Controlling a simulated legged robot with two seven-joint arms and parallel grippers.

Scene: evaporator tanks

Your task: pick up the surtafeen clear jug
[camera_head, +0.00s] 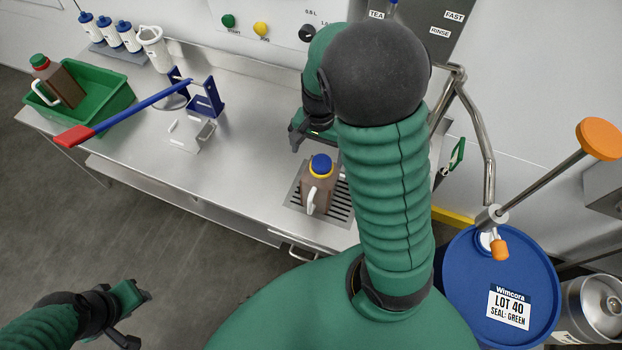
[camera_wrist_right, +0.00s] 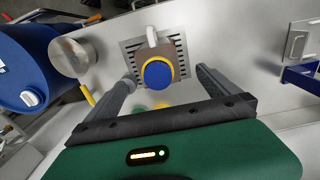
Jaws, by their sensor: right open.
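A brown jug (camera_head: 317,188) with a blue cap, yellow collar and white handle stands upright on a drain grate (camera_head: 345,212). In the right wrist view its blue cap (camera_wrist_right: 158,75) appears between my fingers, with the white handle beyond. Another brown jug (camera_head: 62,84), with a green cap and red collar, leans in a green bin. No label is readable on either jug, so I cannot tell which is surtafeen clear. My right gripper (camera_head: 305,135) is open and empty, above and behind the blue-capped jug. My left gripper (camera_head: 135,312) hangs at lower left, away from the counter.
The green bin (camera_head: 108,105) stands at the counter's left end. A blue bar with a red end (camera_head: 75,136) reaches across near a blue stand (camera_head: 207,98). A blue drum (camera_head: 465,290) and bent steel pipe (camera_head: 480,130) stand right.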

